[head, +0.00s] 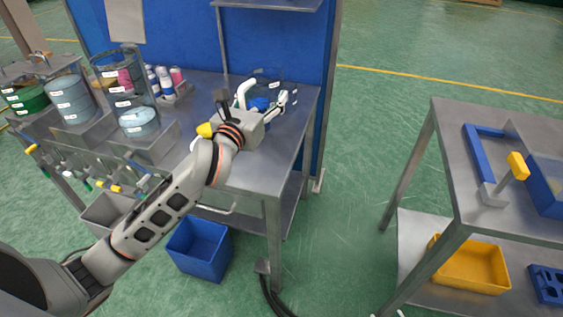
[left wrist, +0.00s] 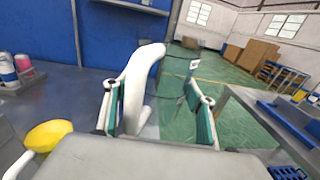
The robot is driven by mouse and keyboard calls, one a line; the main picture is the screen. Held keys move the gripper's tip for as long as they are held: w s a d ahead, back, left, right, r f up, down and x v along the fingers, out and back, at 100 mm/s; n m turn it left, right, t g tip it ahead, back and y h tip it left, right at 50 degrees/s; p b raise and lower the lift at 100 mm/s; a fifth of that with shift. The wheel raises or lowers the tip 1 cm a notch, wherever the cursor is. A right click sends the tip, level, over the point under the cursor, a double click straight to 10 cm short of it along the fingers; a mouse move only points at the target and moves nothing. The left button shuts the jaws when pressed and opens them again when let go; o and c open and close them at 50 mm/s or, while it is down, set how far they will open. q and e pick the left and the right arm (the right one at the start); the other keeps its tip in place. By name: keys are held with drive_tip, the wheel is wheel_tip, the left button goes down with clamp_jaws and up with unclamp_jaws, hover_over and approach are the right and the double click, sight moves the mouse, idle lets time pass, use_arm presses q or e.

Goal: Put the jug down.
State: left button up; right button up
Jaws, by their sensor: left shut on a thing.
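The jug has a clear body (head: 268,76) and a thick white handle (head: 243,92); it is over the right end of the steel bench. My left gripper (head: 272,106) reaches over the bench from the left and is shut on the jug. In the left wrist view, the white handle (left wrist: 140,88) rises between the fingers of the gripper (left wrist: 155,112), close to the left finger. The jug's clear body is hard to make out there. My gripper hides the jug's underside, so I cannot tell whether it touches the bench.
The steel bench (head: 240,176) has a blue back panel (head: 278,45). Spray cans (head: 165,80) stand in a holder left of the gripper, near large clear vessels (head: 72,98). A yellow cup-shaped thing (left wrist: 48,134) is close to my wrist. A second table (head: 455,150) stands right, across open floor.

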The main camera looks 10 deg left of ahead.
use_arm(q)
wheel_tip(320, 180, down, 16)
drive_tip(key=b, duration=0.3)
drive_tip(key=shift+f+b, duration=0.2)
drive_tip(key=shift+b, duration=0.1)
wheel_tip(320, 180, down, 3)
drive_tip(key=shift+f+b, duration=0.2)
drive_tip(key=shift+b, duration=0.3)
drive_tip(key=shift+f, duration=0.15)
drive_tip(key=o, duration=1.6)
drive_tip(key=shift+o, duration=0.2)
use_arm(e)
drive_tip(key=f, duration=0.4)
drive_tip(key=shift+s+d+f, duration=0.1)
drive_tip(key=shift+d+f, duration=0.15)
drive_tip(key=shift+f, duration=0.05)
drive_tip(key=shift+r, duration=0.1)
